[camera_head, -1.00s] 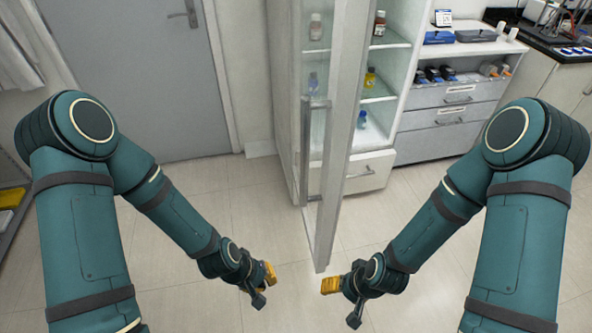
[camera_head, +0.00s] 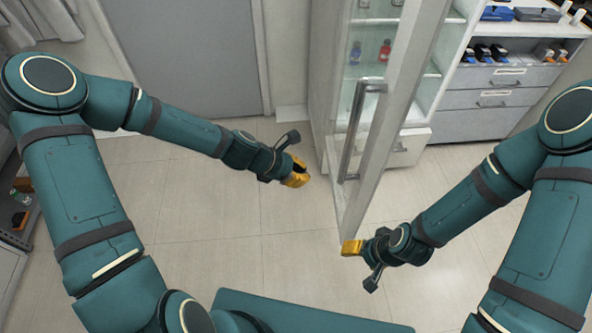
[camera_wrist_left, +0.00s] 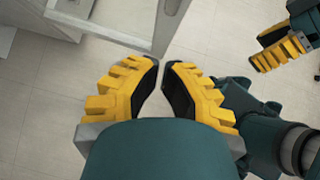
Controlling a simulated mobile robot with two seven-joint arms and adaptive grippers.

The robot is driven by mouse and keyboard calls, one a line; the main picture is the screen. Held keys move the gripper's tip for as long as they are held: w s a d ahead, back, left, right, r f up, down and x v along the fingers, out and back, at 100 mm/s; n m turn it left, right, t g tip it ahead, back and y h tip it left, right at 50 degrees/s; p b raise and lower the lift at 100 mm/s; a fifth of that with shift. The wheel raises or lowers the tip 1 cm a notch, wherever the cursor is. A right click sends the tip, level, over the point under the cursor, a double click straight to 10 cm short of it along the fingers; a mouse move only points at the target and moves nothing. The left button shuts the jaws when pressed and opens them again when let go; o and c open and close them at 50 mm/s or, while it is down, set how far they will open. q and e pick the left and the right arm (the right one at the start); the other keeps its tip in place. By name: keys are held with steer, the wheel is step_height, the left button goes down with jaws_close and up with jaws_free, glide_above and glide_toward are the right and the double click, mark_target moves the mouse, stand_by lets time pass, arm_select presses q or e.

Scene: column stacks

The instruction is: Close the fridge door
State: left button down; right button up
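The fridge door (camera_head: 398,92) stands open, swung out toward me, with a glass panel, a pale frame and a long vertical metal handle (camera_head: 350,130). The fridge (camera_head: 446,75) is behind it, its shelves partly seen through the glass. My left gripper (camera_head: 300,178) is to the left of the door, apart from the handle. In the left wrist view its yellow fingers (camera_wrist_left: 161,66) have a narrow empty gap between them, and the door's lower corner is just ahead. My right gripper (camera_head: 347,247) is near the door's lower free corner; its finger opening is unclear.
A grey drawer cabinet (camera_head: 490,104) with small items stands to the right of the fridge. A grey room door (camera_head: 180,55) is at the back left. A low shelf (camera_head: 25,225) stands at the far left. The tiled floor (camera_head: 220,220) around the fridge door is clear.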

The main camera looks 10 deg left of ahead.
arm_select(q)
steer(key=w+d+f+b, duration=0.1)
steer(key=w+d+f, duration=0.2)
steer(key=d, duration=0.4)
steer(key=shift+w+f, duration=0.25)
steer(key=shift+f, duration=0.2)
